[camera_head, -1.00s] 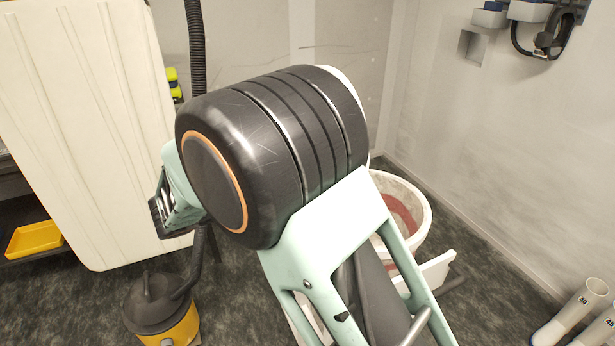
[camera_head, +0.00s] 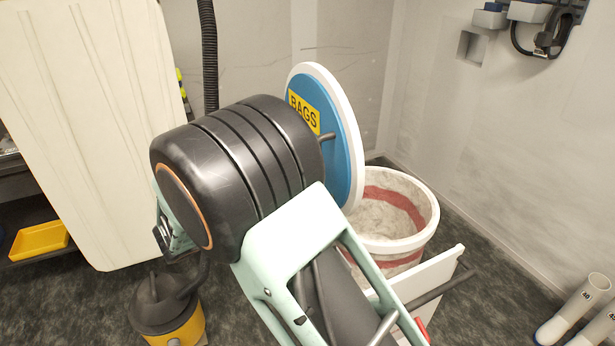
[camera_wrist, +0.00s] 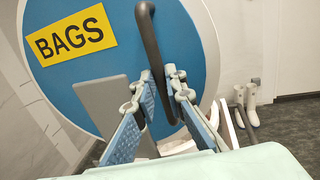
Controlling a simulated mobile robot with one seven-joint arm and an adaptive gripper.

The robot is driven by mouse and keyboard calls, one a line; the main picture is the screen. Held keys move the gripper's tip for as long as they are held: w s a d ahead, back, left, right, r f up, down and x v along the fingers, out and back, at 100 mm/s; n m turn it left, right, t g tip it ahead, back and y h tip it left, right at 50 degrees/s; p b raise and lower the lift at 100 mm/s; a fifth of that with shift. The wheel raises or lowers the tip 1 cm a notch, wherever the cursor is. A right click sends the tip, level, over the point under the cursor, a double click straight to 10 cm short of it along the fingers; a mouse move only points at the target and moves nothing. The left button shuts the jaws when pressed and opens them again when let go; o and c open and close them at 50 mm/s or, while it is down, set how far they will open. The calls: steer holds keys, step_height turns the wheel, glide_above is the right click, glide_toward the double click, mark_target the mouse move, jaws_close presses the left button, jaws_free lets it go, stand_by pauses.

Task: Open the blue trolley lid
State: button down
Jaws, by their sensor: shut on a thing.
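The round blue trolley lid (camera_head: 343,155) with a white rim and a yellow BAGS label stands steeply tilted, nearly upright, at the left side of the white trolley bin (camera_head: 430,215). The bin's mouth is exposed, showing a pale inside with a red band. In the wrist view the lid's blue face (camera_wrist: 115,78) is close, with its dark curved handle (camera_wrist: 149,38). My gripper (camera_wrist: 160,82) has its fingers on either side of the handle and is shut on it. In the head view my black and mint arm hides the fingers and the lid's lower left.
A yellow and black vacuum (camera_head: 168,305) stands on the floor at lower left. A large cream panel (camera_head: 80,120) and a yellow tray (camera_head: 38,241) are at left. White boots (camera_head: 580,308) stand at lower right. Walls close in behind and right; some floor right of the bin is clear.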

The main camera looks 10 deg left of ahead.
steer(key=c, duration=2)
jaws_free()
steer(key=shift+o, duration=0.2)
steer(key=v, duration=1.2)
